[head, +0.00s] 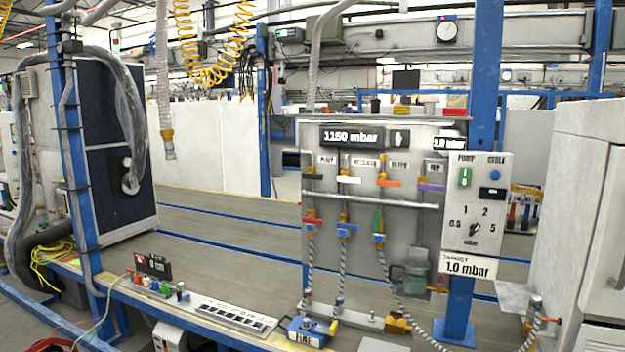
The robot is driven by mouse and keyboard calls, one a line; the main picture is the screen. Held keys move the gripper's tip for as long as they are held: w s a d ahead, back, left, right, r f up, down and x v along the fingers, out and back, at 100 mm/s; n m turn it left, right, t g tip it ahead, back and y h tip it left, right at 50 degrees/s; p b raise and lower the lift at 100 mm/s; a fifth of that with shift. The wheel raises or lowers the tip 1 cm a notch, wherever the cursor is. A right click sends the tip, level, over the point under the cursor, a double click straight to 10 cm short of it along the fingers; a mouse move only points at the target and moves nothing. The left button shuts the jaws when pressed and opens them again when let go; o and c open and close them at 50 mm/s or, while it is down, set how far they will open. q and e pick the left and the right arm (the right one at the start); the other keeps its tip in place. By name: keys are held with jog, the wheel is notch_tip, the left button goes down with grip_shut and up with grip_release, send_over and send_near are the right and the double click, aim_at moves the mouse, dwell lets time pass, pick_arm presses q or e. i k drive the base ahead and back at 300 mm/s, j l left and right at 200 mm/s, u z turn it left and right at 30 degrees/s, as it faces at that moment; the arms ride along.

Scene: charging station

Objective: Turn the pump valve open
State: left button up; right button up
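A grey upright panel (408,212) stands at the right of the bench and carries a row of labelled valves along a horizontal pipe. The leftmost label (327,160) appears to read PUMP. The pump valve (310,172) sits beside that label, at the panel's left edge. It is small here and I cannot tell its handle's angle. To its right are a valve with a white handle (349,180), one with an orange handle (389,183) and one with a purple handle (432,187). Neither of my grippers is in view.
A display (351,137) reads 1150 mbar. A control box (477,205) with a dial stands right of the panel, above a 1.0 mbar sign (470,267). A blue post and white cabinet (575,200) stand at right.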

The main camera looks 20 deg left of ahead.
aim_at(309, 174)
jog(key=i+j, duration=0.25)
jog(key=i+j+z, duration=0.15)
jog(key=j, duration=0.3)
jog(key=i+j, duration=0.3)
jog(key=i+j+z, duration=0.15)
jog(key=j, duration=0.35)
jog(key=i+j, duration=0.25)
jog(key=j, duration=0.15)
jog(key=z, duration=0.05)
